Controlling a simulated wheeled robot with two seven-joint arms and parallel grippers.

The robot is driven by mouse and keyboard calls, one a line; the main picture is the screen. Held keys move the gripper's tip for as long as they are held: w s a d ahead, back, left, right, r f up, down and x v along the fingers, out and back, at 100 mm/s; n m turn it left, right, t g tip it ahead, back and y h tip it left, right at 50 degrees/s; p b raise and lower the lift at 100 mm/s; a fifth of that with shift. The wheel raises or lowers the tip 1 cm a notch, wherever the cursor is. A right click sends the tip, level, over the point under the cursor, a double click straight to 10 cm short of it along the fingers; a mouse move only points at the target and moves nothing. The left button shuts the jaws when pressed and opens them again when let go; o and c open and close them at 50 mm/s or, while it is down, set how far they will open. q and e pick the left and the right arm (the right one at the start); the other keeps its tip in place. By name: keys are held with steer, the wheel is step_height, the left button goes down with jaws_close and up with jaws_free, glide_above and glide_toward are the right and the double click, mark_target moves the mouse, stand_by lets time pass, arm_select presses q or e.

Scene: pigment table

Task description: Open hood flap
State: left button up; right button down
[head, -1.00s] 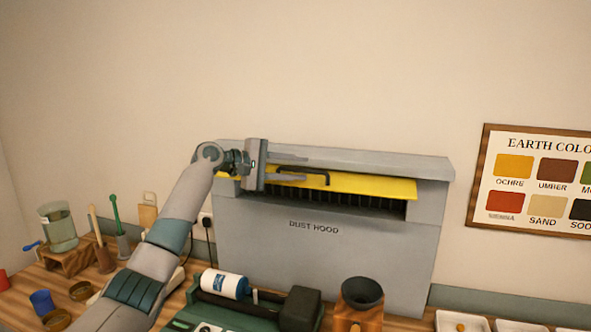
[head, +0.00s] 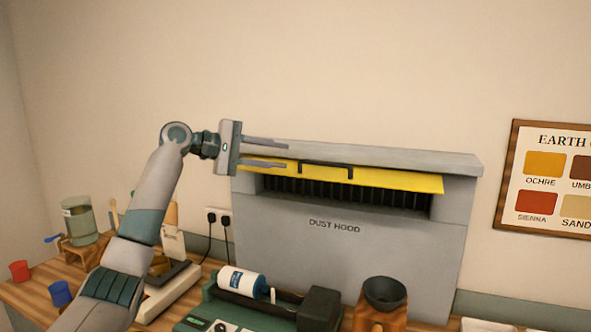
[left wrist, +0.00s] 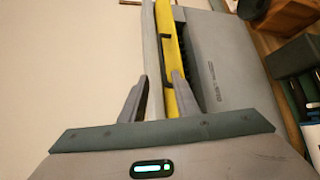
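The dust hood (head: 340,250) stands against the wall, a grey box with a dark slatted slot (head: 345,193). Its yellow flap (head: 400,180) stands out above the slot, tilted up, so the slats show beneath it. A dark bar handle (head: 326,165) is on the flap. My left gripper (head: 287,155) is open at the hood's upper left, fingertips just left of the handle and apart from it. In the left wrist view, the open fingers (left wrist: 160,78) point along the yellow flap (left wrist: 166,22), with nothing held between them. My right gripper is not in view.
Below the hood are a green machine with a white roll (head: 240,282) and a dark bowl (head: 385,291) on a wooden stand. A glass jar (head: 79,220) and cups stand at the left. A colour chart (head: 550,185) hangs at right. The wall above is clear.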

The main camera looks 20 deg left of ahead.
arm_select(q)
steer(key=b+v, duration=0.1)
steer(key=v, duration=0.4)
steer(key=shift+a+b, duration=0.1)
steer(key=shift+b, duration=0.2)
stand_by(0.4)
